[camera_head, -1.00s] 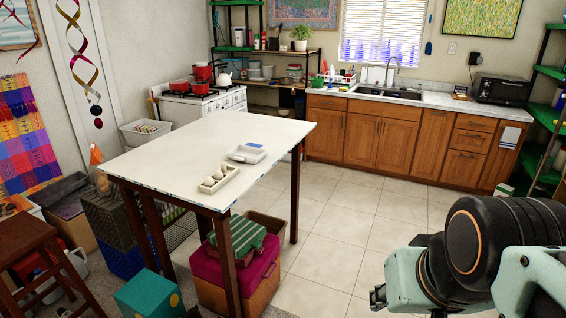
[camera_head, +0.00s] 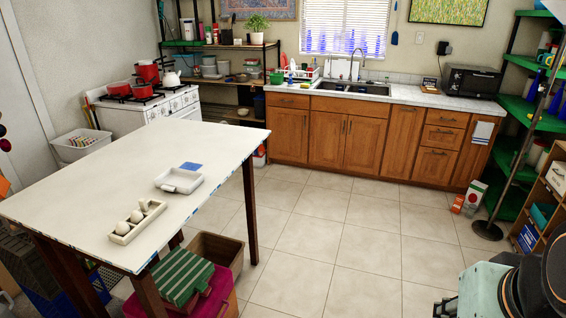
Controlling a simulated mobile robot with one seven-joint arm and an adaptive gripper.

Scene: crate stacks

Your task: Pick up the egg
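The white table (camera_head: 60,185) stands at the left. Near its front right edge is a small cream-coloured tray (camera_head: 125,239) with pale eggs in a row. The front egg (camera_head: 124,228), the middle egg (camera_head: 137,216) and the back egg (camera_head: 145,206) show above its rim. All are small in the picture, and the tray wall hides their lower parts. My arm (camera_head: 500,290) shows only in part at the bottom right corner, far from the tray with floor between.
A shallow white dish (camera_head: 180,181) and a blue flat piece (camera_head: 191,166) lie behind the tray. A green-striped box (camera_head: 180,272) and an open cardboard box (camera_head: 217,255) stand below the table's edge. The tiled floor (camera_head: 345,240) is clear. Shelves (camera_head: 518,145) stand at the right.

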